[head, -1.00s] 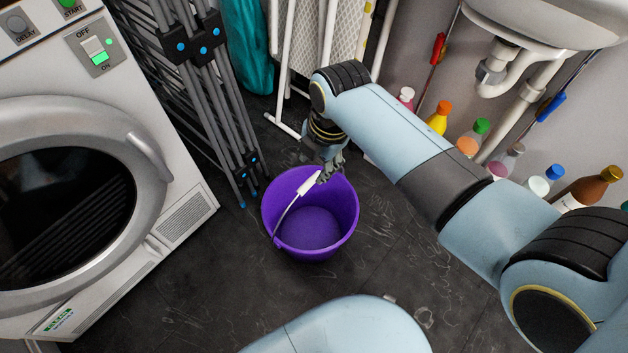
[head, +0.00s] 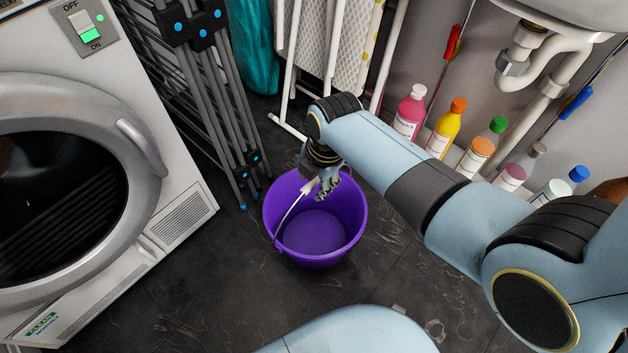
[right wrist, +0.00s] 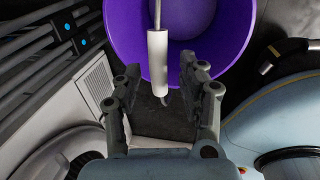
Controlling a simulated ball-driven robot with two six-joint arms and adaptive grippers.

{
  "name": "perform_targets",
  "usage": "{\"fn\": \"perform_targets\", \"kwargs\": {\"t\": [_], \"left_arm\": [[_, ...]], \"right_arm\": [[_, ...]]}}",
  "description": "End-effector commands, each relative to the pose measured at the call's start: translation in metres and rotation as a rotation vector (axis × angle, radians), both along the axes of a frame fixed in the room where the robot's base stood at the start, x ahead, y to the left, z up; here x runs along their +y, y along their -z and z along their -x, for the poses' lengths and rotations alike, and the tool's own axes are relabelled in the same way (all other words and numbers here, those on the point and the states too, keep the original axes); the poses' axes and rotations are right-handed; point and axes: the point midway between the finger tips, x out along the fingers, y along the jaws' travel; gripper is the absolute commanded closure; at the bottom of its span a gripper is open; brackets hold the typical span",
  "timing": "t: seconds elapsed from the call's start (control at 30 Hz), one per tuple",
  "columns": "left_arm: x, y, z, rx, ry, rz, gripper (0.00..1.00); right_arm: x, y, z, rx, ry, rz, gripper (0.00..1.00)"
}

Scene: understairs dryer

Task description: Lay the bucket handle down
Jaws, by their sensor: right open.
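The purple bucket (head: 348,232) stands upright on the dark floor in the head view. Its wire handle with a white grip (head: 309,187) is raised and slants up from the near left rim. My right gripper (head: 328,187) is over the far part of the bucket, beside the grip. In the right wrist view the right gripper (right wrist: 160,76) is open, the white grip (right wrist: 157,58) showing between its fingers. I cannot tell whether a finger touches it. The bucket (right wrist: 120,30) fills the top there. The handle's far attachment is hidden behind the gripper. My left gripper is not in view.
The dryer (head: 170,190) stands left of the bucket and a folded grey rack (head: 215,100) behind it. Several bottles (head: 445,130) line the right wall under the sink pipe (head: 545,75). The floor in front of the bucket is clear.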

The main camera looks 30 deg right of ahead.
Motion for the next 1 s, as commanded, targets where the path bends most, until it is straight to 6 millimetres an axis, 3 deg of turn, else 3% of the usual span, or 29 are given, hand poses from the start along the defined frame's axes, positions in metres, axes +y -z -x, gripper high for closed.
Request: {"fn": "perform_targets", "kwargs": {"t": [0.33,0.67,1.0], "left_arm": [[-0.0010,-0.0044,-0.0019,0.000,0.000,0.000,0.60],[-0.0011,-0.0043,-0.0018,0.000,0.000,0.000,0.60],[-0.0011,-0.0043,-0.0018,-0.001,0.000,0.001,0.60]], "right_arm": [[0.0003,0.0017,-0.0008,-0.001,0.000,0.000,0.59],[0.0002,0.0017,-0.0007,-0.001,0.000,0.000,1.00],[0.0002,0.0017,-0.0005,-0.001,0.001,-0.001,1.00]]}}
